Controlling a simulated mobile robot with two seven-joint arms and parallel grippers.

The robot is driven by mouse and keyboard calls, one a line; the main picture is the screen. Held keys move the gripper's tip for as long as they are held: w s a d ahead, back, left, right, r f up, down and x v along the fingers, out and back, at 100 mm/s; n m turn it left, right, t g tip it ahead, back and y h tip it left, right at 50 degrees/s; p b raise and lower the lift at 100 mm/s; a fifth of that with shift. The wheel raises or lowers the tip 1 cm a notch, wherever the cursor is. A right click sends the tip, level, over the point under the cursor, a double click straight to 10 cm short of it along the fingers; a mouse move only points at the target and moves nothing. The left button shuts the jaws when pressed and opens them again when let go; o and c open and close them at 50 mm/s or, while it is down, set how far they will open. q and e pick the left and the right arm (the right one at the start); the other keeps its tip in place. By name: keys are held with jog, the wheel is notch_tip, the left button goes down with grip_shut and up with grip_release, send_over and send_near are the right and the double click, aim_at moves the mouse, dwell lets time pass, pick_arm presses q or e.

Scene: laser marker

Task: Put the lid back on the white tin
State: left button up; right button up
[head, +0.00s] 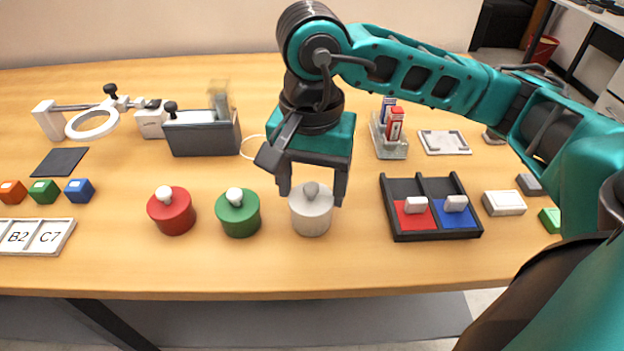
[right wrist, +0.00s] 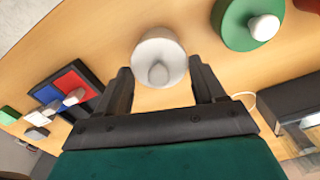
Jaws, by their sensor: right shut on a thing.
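The white tin (head: 311,223) stands upright on the table at the right end of a row with a red tin and a green tin. Its white lid with a round knob (head: 311,190) sits on or just over its top; I cannot make out a gap between them. My right gripper (head: 312,198) comes down from above with one finger on each side, shut on the lid. In the right wrist view the lid (right wrist: 148,50) and its knob show between the two fingers (right wrist: 160,72). My left gripper is not in view.
The green tin (head: 238,219) and red tin (head: 172,215) stand to the left, both lidded. A black two-part tray (head: 437,237) with red and blue floors is close on the right. A dark grey box (head: 203,139) stands behind. The table front is clear.

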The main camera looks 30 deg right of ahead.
jog(key=shift+b, duration=0.4)
dwell(0.5)
jog(key=o, duration=1.1)
jog(key=shift+r+p, duration=2)
jog(key=shift+r, duration=1.5)
grip_shut()
